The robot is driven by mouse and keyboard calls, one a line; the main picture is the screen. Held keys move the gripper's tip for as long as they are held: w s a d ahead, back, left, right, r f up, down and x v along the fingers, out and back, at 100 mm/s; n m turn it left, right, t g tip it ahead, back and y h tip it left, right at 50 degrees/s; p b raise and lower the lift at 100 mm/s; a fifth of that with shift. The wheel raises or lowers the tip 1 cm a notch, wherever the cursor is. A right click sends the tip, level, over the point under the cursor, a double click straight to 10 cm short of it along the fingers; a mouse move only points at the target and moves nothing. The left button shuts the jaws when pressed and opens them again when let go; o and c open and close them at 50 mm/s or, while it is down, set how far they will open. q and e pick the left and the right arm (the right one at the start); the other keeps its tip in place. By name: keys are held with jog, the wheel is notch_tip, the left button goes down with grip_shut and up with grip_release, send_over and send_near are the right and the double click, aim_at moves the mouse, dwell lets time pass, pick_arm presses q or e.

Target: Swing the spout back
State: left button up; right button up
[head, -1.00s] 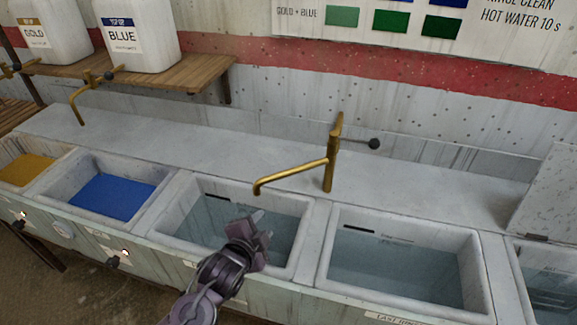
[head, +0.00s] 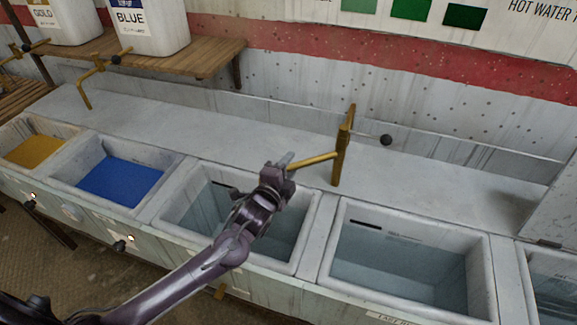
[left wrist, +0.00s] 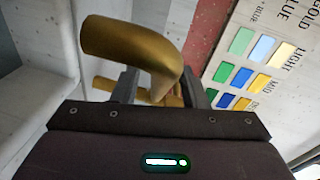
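The brass tap stands on the ledge behind the basins, with its upright post (head: 341,155) and a side lever ending in a dark knob (head: 386,140). Its spout (head: 315,160) points left over the clear-water basin. My left gripper (head: 283,163) is at the spout's outer end and hides its tip in the head view. In the left wrist view the spout's bent end (left wrist: 130,45) looms close and passes between the two fingers (left wrist: 160,90). The fingers stand apart, with a gap showing beside the pipe. My right gripper is not in view.
Below the spout is a water-filled basin (head: 196,205), with another water basin (head: 400,255) to its right. Blue (head: 122,180) and gold (head: 35,150) dye basins lie left.

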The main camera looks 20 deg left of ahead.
pick_arm(q)
grip_shut()
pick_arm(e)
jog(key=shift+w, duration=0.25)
pick_arm(q)
jog(key=shift+w+a, duration=0.1)
jog(key=shift+a, duration=0.05)
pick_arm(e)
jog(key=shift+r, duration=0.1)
